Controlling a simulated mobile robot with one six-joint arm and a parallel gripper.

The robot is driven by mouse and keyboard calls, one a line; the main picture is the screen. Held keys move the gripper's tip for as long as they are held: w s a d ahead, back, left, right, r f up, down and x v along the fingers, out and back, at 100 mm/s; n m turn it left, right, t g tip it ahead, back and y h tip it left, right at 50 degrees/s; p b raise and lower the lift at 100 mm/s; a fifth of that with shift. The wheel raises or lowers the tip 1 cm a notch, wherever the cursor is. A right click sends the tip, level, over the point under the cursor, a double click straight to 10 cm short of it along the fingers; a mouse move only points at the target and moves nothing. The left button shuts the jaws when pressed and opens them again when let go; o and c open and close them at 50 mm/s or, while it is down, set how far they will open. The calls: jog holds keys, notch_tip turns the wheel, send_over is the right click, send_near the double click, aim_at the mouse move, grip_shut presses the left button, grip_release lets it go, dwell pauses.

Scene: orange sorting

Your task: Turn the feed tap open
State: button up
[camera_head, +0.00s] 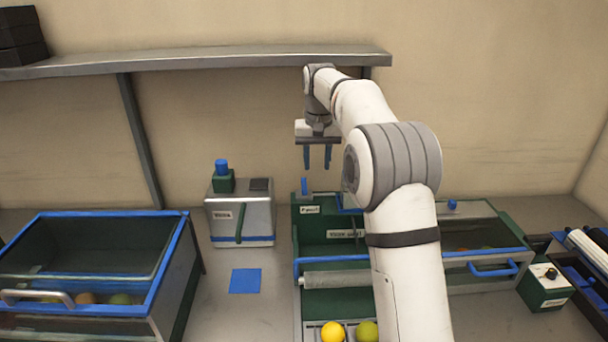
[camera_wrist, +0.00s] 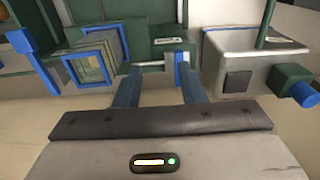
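My gripper (camera_head: 317,165) hangs with its two blue fingers pointing down, above the back of the green feed unit (camera_head: 312,230). The fingers are apart, with nothing seen held between them. A small upright blue lever (camera_head: 304,186), which looks like the feed tap, stands at the unit's back left corner, just below and slightly left of the fingertips. A white label (camera_head: 309,210) sits below it; its text is too small to read surely. In the wrist view, my gripper (camera_wrist: 158,72) spans a short grey rod, with a blue piece by the right finger. Contact cannot be told.
A grey box (camera_head: 258,220) with a blue-topped knob (camera_head: 222,167) stands left of the unit. A blue-rimmed bin (camera_head: 183,232) with fruit is at left. A shelf (camera_head: 200,60) runs behind my arm. Yellow fruit (camera_head: 333,331) lies at the front. A blue square (camera_head: 245,281) marks clear table.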

jog(key=p, duration=0.2)
send_over(304, 183)
notch_tip(304, 183, down, 2)
jog(key=shift+s+f, duration=0.1)
jog(key=shift+f+b, duration=0.3)
jog(key=shift+f, duration=3.6)
jog(key=shift+c, duration=0.5)
grip_shut()
